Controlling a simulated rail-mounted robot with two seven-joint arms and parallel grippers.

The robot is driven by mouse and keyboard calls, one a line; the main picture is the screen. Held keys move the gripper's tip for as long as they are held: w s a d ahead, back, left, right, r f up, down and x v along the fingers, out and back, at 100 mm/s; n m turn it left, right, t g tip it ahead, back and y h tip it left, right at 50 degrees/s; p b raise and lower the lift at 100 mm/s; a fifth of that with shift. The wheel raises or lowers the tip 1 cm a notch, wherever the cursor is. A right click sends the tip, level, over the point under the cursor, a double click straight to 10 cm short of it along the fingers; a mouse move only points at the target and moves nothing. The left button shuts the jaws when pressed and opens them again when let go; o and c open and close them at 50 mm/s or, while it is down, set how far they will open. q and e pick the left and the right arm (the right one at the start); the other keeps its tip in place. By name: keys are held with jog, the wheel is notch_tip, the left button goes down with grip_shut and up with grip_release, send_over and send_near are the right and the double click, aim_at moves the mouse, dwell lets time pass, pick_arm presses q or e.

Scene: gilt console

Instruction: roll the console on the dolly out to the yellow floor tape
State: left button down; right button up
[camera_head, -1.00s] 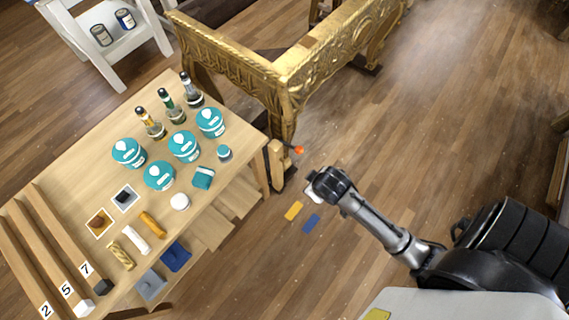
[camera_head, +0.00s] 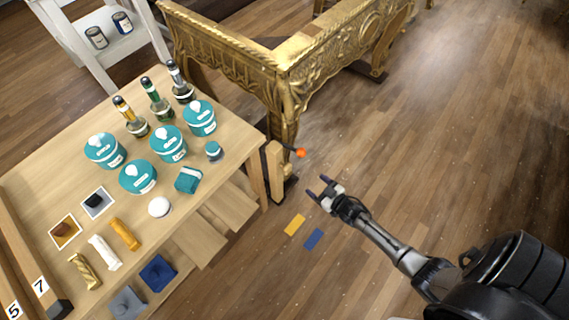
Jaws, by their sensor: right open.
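The gilt carved console (camera_head: 345,45) stands at the top middle, with its near leg (camera_head: 289,125) beside the worktable. Low dark pieces show under its feet, as at the far foot (camera_head: 373,71); I take these for the dolly, mostly hidden. A pale wooden upright (camera_head: 275,170) and an orange-tipped lever (camera_head: 300,153) are at the near leg. A yellow floor tape strip (camera_head: 294,225) lies in front of the console, with a blue strip (camera_head: 313,239) beside it. My right gripper (camera_head: 318,188) is open and empty, above the floor, apart from the lever. My left gripper is out of view.
A wooden worktable (camera_head: 222,150) fills the left, close to the console's near leg. It carries teal tubs (camera_head: 168,143), bottles (camera_head: 158,105) and small samples. A white stand (camera_head: 90,60) with cans is behind. The floor right of the console is clear.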

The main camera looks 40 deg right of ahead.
aim_at(290, 168)
jog(key=w+a+r+y+b, duration=0.1)
jog(key=w, duration=0.3)
jog(key=w+a+r+t+b, duration=0.1)
jog(key=w+a+b, duration=0.1)
jog(key=w, duration=0.2)
jog(key=w+a+r+t+y+b, duration=0.1)
jog(key=w+b, duration=0.1)
jog(key=w, duration=0.1)
jog(key=shift+w+a+r+y, duration=0.2)
jog(key=shift+w+y, duration=0.1)
jog(key=shift+w, duration=0.1)
jog(key=shift+w+a+r+b, duration=0.15)
jog(key=shift+w+b, duration=0.15)
jog(key=shift+w, duration=0.75)
jog(key=shift+c, duration=0.4)
